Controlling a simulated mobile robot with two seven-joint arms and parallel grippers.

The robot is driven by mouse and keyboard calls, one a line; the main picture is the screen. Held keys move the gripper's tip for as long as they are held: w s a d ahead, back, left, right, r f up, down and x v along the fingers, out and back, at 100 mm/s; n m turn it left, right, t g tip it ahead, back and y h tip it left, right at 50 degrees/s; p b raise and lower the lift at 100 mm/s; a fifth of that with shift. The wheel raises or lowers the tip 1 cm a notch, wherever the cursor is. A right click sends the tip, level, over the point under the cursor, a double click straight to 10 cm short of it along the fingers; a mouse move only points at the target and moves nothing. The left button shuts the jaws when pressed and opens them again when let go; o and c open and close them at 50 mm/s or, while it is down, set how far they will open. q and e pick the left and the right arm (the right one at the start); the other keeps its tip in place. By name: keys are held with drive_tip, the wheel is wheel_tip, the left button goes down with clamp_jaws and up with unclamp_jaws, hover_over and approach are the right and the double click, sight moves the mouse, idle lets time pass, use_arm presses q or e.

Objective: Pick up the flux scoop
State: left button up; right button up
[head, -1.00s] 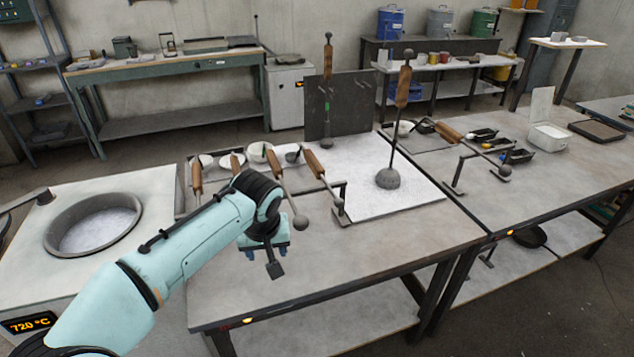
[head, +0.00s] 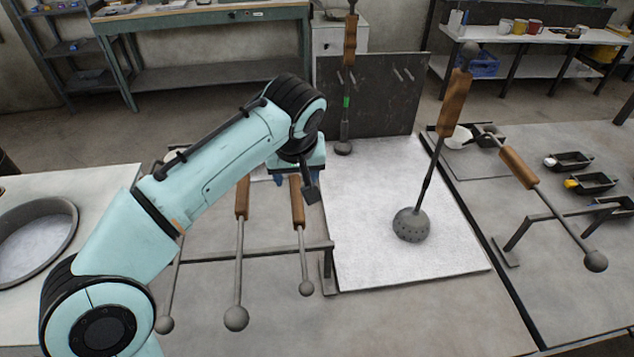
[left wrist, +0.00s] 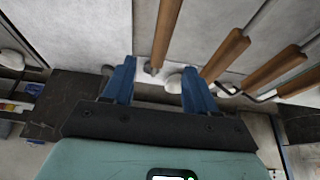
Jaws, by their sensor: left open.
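Several wooden-handled tools rest on a low metal rack, among them one with its handle (head: 297,201) nearest my left gripper (head: 283,179) and one with a handle (head: 242,198) to its left. Their ball-tipped ends point toward me; my arm hides most of their far ends. I cannot tell which is the flux scoop. My right gripper is out of view.
A perforated ladle (head: 412,224) stands on a white mat (head: 370,265). Another tool (head: 346,90) hangs before a dark upright board (head: 395,105). A second rack (head: 545,215) holds a tool at right.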

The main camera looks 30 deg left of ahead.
sight(295, 192)
use_arm(q)
drive_tip(key=shift+w+f, duration=0.15)
drive_tip(key=shift+f, duration=0.05)
drive_tip(key=x, duration=0.2)
drive_tip(key=b+x, duration=0.1)
drive_tip(key=x, duration=0.1)
drive_tip(key=b+x, duration=0.1)
drive_tip(key=x, duration=0.2)
drive_tip(key=shift+s, duration=0.3)
drive_tip(key=shift+b+x, duration=0.95)
drive_tip(key=shift+x, duration=2.05)
drive_tip(key=shift+s+r, duration=0.1)
drive_tip(key=shift+r, duration=0.05)
clamp_jaws()
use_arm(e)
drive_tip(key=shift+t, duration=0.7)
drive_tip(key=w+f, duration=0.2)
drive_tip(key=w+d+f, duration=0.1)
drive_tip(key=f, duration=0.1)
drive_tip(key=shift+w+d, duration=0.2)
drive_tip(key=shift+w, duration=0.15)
